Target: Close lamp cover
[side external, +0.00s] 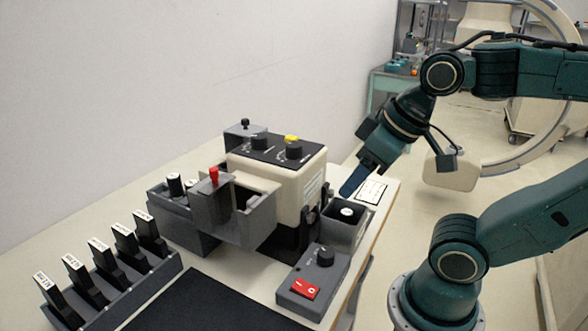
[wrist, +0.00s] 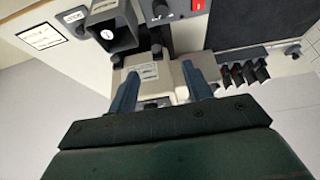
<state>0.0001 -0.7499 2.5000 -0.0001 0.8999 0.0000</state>
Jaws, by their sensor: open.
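A beige instrument (side external: 290,190) with a black top panel, a yellow-topped knob and a black knob stands on the table. It also shows in the wrist view (wrist: 150,72). Grey box-like housings sit around it: one in front with a red knob (side external: 214,176), and an open-topped one at its right (side external: 345,215) with a white-topped round part inside. That open box shows in the wrist view (wrist: 108,36). I cannot tell which part is the lamp cover. My gripper (side external: 352,184) is open and empty, right of the instrument and apart from it. Its fingers (wrist: 160,90) spread before the beige body.
A control box (side external: 311,290) with a red switch sits at the front right. A rack (side external: 110,285) of several black labelled holders stands front left. A dark mat (side external: 215,305) lies in front. A white label card (side external: 371,191) lies near the table's right edge. A wall is behind.

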